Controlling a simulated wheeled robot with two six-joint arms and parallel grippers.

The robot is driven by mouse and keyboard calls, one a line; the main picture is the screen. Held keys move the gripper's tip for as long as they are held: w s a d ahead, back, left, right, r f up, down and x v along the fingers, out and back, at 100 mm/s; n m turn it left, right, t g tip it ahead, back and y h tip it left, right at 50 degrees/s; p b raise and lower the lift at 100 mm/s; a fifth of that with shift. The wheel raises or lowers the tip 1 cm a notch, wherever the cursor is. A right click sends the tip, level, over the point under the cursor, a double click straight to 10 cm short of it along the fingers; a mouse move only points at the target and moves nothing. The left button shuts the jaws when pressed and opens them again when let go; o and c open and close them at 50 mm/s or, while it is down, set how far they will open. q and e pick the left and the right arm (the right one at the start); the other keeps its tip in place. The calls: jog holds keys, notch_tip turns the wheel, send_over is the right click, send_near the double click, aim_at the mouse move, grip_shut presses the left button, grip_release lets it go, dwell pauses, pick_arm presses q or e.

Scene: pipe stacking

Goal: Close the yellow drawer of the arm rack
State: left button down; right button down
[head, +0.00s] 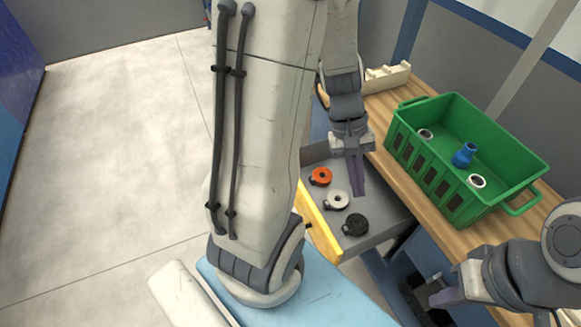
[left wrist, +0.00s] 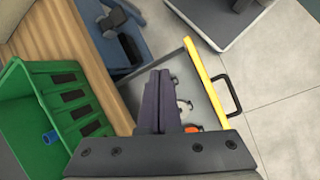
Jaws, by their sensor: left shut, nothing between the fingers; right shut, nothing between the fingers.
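The yellow drawer (head: 318,228) is pulled out from under the wooden workbench. In the left wrist view its yellow front (left wrist: 206,76) has a black handle (left wrist: 233,95). Inside lie an orange part (head: 321,176), a white part (head: 337,200) and a black part (head: 355,224). My left gripper (head: 362,194) is shut and empty, pointing down over the drawer's inside, behind the yellow front. Its closed fingers (left wrist: 158,100) also show in the left wrist view; contact with the drawer cannot be told. My right gripper (head: 447,297) is shut at the lower right, apart from the drawer.
A green crate (head: 430,160) stands on the wooden bench top (head: 395,170), with a blue piece (head: 464,154) and pale rings in it. A beige holder (head: 387,77) is at the bench's far end. Open floor (head: 110,150) lies left, on the drawer's front side.

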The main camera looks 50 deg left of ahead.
pick_arm(q)
jog(key=s+a+f+n+t+y+b, duration=0.1)
jog(key=s+a+f+n+t, duration=0.3)
jog(key=a+n, duration=0.5)
jog(key=s+a+f+n+t+b, duration=0.1)
jog(key=s+a+f+n+t, duration=0.2)
jog(key=a+f+n, duration=0.5)
jog(key=s+a+f+n+t+y+b, duration=0.15)
jog(key=s+a+f+n+t, duration=0.35)
jog(key=a, duration=0.7)
jog(key=w+d+f+g, duration=0.1)
jog(key=w+d+f, duration=0.1)
jog(key=w, duration=0.4)
jog(key=w+d+f+n+g, duration=0.1)
jog(key=w+d+f, duration=0.1)
jog(key=w, duration=0.3)
jog(key=shift+w+f+h+b, duration=0.3)
jog(key=shift+w+f+h, duration=0.1)
jog(key=shift+f, duration=0.15)
jog(key=shift+a, duration=0.1)
